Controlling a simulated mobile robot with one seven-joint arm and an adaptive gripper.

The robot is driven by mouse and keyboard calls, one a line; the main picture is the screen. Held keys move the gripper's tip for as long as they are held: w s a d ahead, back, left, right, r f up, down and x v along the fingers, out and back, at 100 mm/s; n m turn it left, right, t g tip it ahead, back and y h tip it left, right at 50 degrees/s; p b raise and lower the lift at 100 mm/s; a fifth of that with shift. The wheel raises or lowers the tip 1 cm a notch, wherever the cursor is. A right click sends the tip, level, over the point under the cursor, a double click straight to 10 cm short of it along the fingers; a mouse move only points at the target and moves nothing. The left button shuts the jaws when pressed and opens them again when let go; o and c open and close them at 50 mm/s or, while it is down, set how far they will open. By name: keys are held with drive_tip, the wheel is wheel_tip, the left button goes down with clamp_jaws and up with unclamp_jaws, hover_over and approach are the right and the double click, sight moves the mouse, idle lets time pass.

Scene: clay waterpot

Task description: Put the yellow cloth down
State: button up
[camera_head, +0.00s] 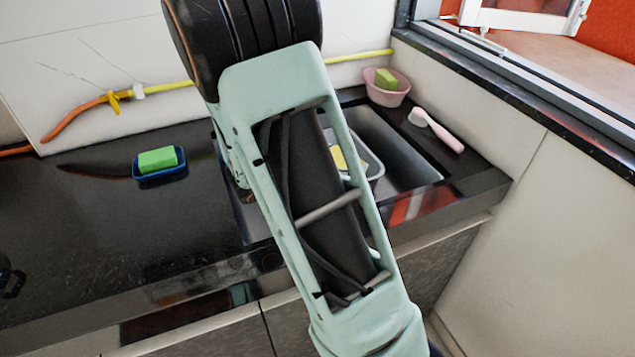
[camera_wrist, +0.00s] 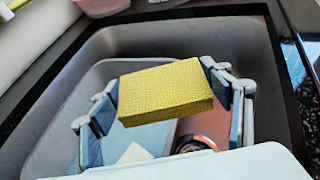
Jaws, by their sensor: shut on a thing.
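The yellow cloth (camera_wrist: 165,92) looks like a thick textured block in the wrist view. My gripper (camera_wrist: 166,100) is shut on it, with a finger at its left end and another at its right end. The cloth is over a grey tub (camera_wrist: 55,115) inside the sink. Whether it touches anything below cannot be told. In the head view my arm hides the gripper, and a small yellow patch (camera_head: 338,157) shows past the arm at the sink.
A green sponge (camera_head: 158,160) sits in a blue dish on the dark counter at left. A pink bowl (camera_head: 386,95) with a green block and a pink-handled brush (camera_head: 437,130) are right of the sink. In the tub lie a white piece (camera_wrist: 134,154) and a reddish-brown thing (camera_wrist: 198,137).

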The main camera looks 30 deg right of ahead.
drive_tip(key=w+d+f+b, duration=0.1)
drive_tip(key=w+d+f, duration=0.1)
drive_tip(key=w+f, duration=0.2)
drive_tip(key=w+d+f+b, duration=0.2)
drive_tip(key=w+f, duration=0.2)
drive_tip(key=w+d+f+b, duration=0.1)
drive_tip(key=w+d+f, duration=0.1)
drive_tip(key=w+f, duration=0.2)
drive_tip(key=shift+w+d+f, duration=0.1)
drive_tip(key=shift+d+f, duration=0.05)
drive_tip(key=shift+d, duration=0.1)
drive_tip(key=shift+f, duration=0.3)
drive_tip(key=shift+f+b, duration=0.65)
drive_tip(key=shift+b, duration=0.1)
drive_tip(key=o, duration=1.1)
drive_tip(key=shift+c, duration=0.2)
drive_tip(key=shift+r, duration=0.15)
